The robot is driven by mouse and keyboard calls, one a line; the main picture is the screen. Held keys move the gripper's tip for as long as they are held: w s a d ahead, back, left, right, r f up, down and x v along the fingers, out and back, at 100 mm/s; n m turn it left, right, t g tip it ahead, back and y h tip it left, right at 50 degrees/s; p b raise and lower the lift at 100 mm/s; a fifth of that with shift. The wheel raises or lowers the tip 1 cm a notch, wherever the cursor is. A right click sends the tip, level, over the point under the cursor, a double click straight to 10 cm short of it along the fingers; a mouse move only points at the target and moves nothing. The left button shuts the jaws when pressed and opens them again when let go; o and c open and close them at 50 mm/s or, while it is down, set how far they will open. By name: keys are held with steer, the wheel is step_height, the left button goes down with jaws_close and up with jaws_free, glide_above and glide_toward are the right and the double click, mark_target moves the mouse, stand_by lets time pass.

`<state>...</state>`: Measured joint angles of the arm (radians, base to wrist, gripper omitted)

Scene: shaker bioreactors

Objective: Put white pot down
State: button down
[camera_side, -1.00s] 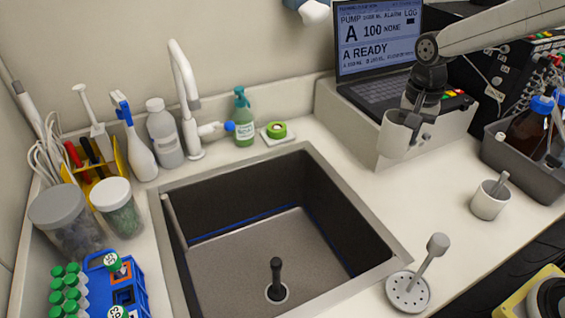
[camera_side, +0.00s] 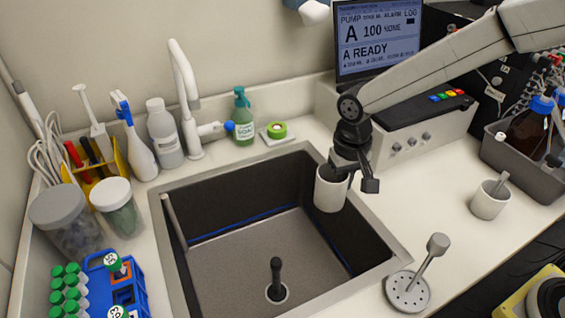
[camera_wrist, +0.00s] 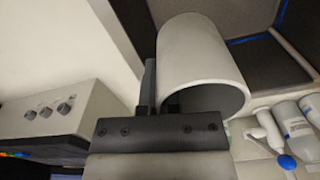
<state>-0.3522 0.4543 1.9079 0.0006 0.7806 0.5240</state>
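A white pot (camera_side: 331,190) hangs from my gripper (camera_side: 345,172) at the right side of the sink, roughly upright in the side view. In the wrist view the pot (camera_wrist: 196,50) fills the top middle, with its open mouth towards the camera. My gripper (camera_wrist: 158,108) is shut on the pot's wall near the rim. The pot overlaps the sink's right wall and rim in the side view; its height above the sink cannot be told exactly. A second white pot (camera_side: 489,201) with a grey stick in it stands on the counter at the right.
A drain strainer (camera_side: 408,291) with a handle stands on the counter at the front right. A soap bottle (camera_side: 243,118) and green tape (camera_side: 276,130) stand behind the sink. Counter right of the sink has free room.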

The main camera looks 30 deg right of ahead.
step_height(320, 180, down, 23)
steer(key=shift+f, duration=0.2)
steer(key=shift+f, duration=2.9)
steer(key=shift+f, duration=0.15)
steer(key=shift+f, duration=1.9)
steer(key=shift+f, duration=0.15)
steer(key=c, duration=0.8)
jaws_free()
steer(key=shift+c, duration=0.2)
